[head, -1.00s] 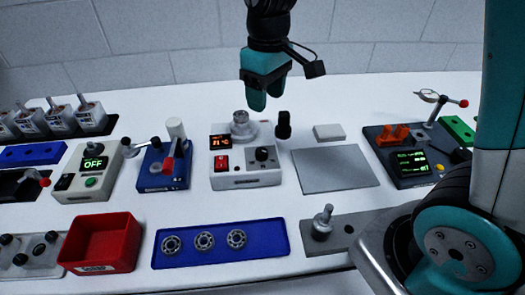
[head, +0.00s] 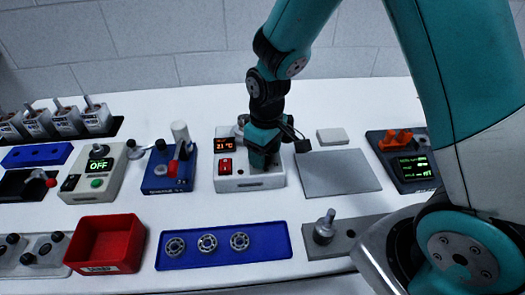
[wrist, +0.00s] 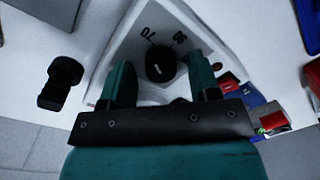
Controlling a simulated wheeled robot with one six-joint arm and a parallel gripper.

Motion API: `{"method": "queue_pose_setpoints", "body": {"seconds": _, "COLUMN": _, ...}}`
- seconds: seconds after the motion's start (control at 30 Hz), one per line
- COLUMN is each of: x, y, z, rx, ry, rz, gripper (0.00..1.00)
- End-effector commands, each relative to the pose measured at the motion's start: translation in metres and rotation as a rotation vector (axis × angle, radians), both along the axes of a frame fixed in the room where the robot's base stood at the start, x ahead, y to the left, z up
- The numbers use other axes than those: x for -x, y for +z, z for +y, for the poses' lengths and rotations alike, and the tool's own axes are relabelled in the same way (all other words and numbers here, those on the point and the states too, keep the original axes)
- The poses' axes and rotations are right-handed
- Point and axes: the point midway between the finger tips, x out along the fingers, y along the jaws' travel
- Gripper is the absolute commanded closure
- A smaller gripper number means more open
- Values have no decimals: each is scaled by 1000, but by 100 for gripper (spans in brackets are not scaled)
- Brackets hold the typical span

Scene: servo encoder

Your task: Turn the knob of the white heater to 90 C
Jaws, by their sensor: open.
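The white heater (head: 232,184) stands mid-table in the head view. It has a lit orange display (head: 225,145) whose small digits look like 21 °C and a red switch (head: 226,165). Its black knob (wrist: 160,64) shows in the wrist view, with printed numbers that look like 70 and 90 beyond it. My gripper (head: 262,160) is low over the heater's front right and hides the knob in the head view. In the wrist view my open gripper (wrist: 160,75) has one finger on each side of the knob, with gaps visible.
A black upright part (wrist: 60,83) stands close beside the heater. A grey plate (head: 338,174) lies to its right and a blue device (head: 165,172) with a lever to its left. A blue tray (head: 222,262) with rings lies in front.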

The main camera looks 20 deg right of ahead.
Motion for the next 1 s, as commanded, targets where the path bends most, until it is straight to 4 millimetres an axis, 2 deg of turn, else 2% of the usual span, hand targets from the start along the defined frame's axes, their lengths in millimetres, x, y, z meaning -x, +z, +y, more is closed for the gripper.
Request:
{"method": "queue_pose_setpoints", "body": {"seconds": 0.07, "x": 0, "y": 0, "z": 0, "rx": 0, "ry": 0, "rz": 0, "gripper": 44}}
{"method": "queue_pose_setpoints", "body": {"seconds": 0.3, "x": 0, "y": 0, "z": 0, "rx": 0, "ry": -1, "rz": 0, "gripper": 93}}
{"method": "queue_pose_setpoints", "body": {"seconds": 0.33, "x": 0, "y": 0, "z": 0, "rx": 0, "ry": -1, "rz": 0, "gripper": 93}}
{"method": "queue_pose_setpoints", "body": {"seconds": 0.37, "x": 0, "y": 0, "z": 9, "rx": 0, "ry": 4, "rz": 0, "gripper": 93}}
{"method": "queue_pose_setpoints", "body": {"seconds": 0.67, "x": -1, "y": 1, "z": 1, "rx": -3, "ry": -44, "rz": -2, "gripper": 93}}
{"method": "queue_pose_setpoints", "body": {"seconds": 1.0, "x": -1, "y": 2, "z": 0, "rx": -3, "ry": -280, "rz": -2, "gripper": 93}}
